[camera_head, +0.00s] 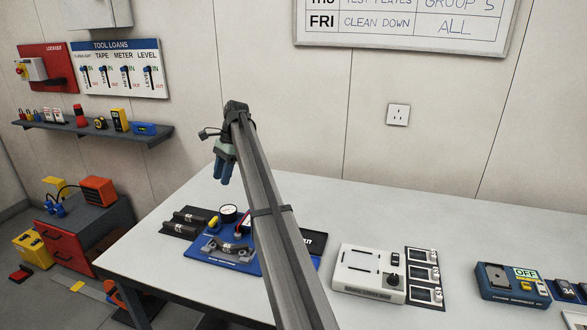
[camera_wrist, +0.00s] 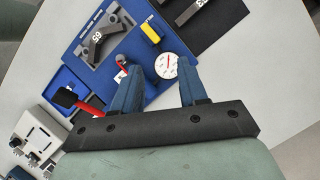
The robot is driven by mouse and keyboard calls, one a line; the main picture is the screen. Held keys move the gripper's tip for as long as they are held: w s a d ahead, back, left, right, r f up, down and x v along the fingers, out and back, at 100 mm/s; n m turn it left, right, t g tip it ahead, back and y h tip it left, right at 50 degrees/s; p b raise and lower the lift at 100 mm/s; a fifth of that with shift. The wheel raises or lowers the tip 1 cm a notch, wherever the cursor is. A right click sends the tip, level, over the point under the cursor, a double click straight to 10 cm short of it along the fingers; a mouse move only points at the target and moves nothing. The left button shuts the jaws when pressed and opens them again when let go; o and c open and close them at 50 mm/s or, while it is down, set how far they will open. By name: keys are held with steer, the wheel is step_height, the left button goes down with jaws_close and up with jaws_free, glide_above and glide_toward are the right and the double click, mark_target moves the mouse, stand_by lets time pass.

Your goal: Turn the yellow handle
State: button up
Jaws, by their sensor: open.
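A small yellow handle (camera_head: 213,222) stands on the blue fixture (camera_head: 222,262), just left of the round white gauge (camera_head: 228,213). In the wrist view the yellow handle (camera_wrist: 151,33) lies beyond my fingertips, and the gauge (camera_wrist: 166,65) shows between them. My gripper (camera_head: 223,178) is above the left part of the bench, over the fixture's back side. It also shows in the wrist view (camera_wrist: 155,66), with its two blue fingers apart and nothing held. It does not touch the handle. My arm hides the right part of the fixture in the head view.
A white box (camera_head: 368,272) and a blue device (camera_head: 510,285) stand farther right. Bare bench lies behind them. A wall shelf (camera_head: 95,127) holds small tools.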

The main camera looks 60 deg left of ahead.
steer(key=w+d+r+m+t+y, duration=0.1)
steer(key=w+d+m+y, duration=0.3)
steer(key=w, duration=0.6)
steer(key=w+d+r+m+y, duration=0.1)
steer(key=w+d+m+y, duration=0.3)
steer(key=w+d+m, duration=0.3)
steer(key=shift+w+d+r+t, duration=0.35)
steer(key=shift+w+r+t, duration=0.05)
steer(key=shift+w, duration=1)
